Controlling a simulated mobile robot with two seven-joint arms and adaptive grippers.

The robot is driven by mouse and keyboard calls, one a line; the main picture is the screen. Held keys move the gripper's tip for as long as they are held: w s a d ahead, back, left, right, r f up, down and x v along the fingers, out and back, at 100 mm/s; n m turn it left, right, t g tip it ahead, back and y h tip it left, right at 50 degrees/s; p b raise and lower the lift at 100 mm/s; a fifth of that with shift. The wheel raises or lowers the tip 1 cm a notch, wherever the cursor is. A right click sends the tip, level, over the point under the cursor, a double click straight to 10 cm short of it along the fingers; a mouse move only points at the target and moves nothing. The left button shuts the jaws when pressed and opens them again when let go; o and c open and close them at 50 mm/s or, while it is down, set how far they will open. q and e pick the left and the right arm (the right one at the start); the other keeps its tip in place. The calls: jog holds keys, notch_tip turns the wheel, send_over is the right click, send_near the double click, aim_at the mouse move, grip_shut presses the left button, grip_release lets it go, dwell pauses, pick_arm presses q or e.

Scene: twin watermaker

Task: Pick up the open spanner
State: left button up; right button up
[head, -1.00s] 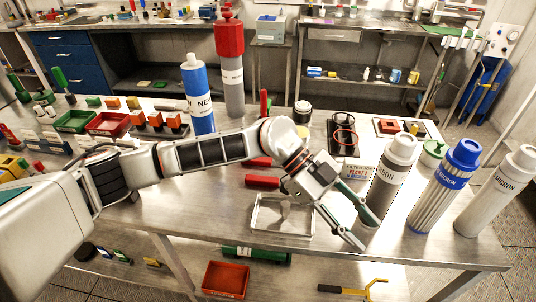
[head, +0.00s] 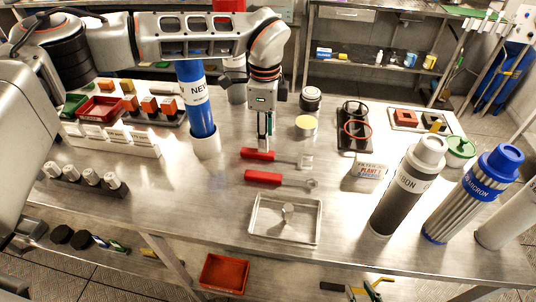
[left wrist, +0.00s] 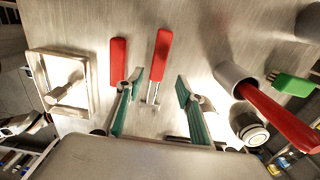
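Two red-handled tools lie side by side on the steel bench. The nearer one (head: 263,178) has a metal head that looks open-ended at its right tip. The farther one (head: 258,154) points right toward a small clear jar; its head is hard to make out. In the left wrist view they are the left red handle (left wrist: 118,62) and the right red handle (left wrist: 163,48). My left gripper (head: 264,148) points down over the farther tool. In the left wrist view its fingers (left wrist: 156,92) are apart and hold nothing.
A metal tray (head: 287,238) with a small part lies in front of the tools. A blue cylinder (head: 199,100) stands in a holder behind left. A black rack (head: 354,130), a label block (head: 367,171) and tall filter cylinders (head: 405,190) stand to the right.

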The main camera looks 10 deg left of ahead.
pick_arm(q)
notch_tip(320, 180, down, 5)
jog(key=shift+s, duration=0.15)
grip_shut()
jog(key=shift+r, duration=0.15)
notch_tip(320, 180, up, 20)
dwell(0.6)
dwell(0.4)
